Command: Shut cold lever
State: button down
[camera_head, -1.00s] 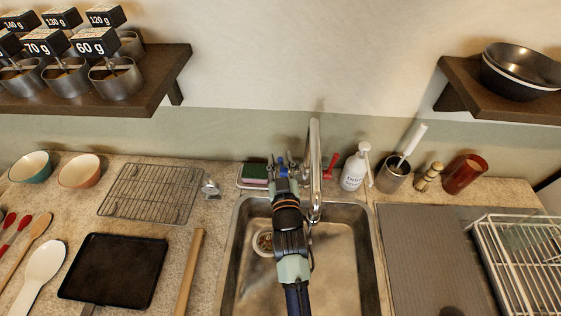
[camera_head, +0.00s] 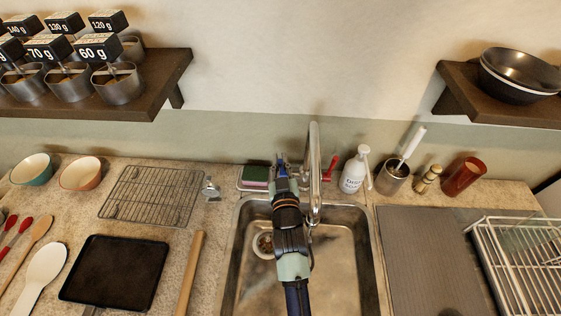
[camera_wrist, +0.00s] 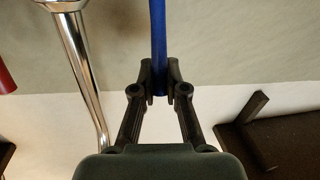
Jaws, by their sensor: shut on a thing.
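The blue cold lever (camera_wrist: 158,35) runs down from the top of the wrist view into my gripper. My gripper (camera_wrist: 159,82) is shut on its lower end in that view, with one dark finger on each side. In the head view my gripper (camera_head: 281,162) is at the back of the sink, just left of the chrome faucet (camera_head: 314,165), and the lever is mostly hidden there. The red lever (camera_head: 332,166) is on the faucet's right side. It also shows at the left edge of the wrist view (camera_wrist: 5,78).
A sponge in a holder (camera_head: 255,175) is close to the left of my gripper. A soap bottle (camera_head: 354,172) and a metal cup (camera_head: 392,177) stand right of the faucet. The sink (camera_head: 340,265) lies below my arm. Shelves are at upper left and right.

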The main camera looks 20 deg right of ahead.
jog(key=p, duration=0.1)
jog(key=w+r+g+p, duration=0.1)
jog(key=p, duration=0.1)
jog(key=shift+d+r, duration=0.15)
jog(key=shift+d, duration=0.1)
jog(key=shift+w+d+f+g+y+p, duration=0.15)
jog(key=shift+w+f+g+y+p, duration=0.15)
jog(key=shift+g+p, duration=0.35)
jog(key=shift+f, duration=0.25)
jog(key=c, duration=1.2)
grip_release()
jog(key=shift+w, duration=0.1)
jog(key=v, duration=1.2)
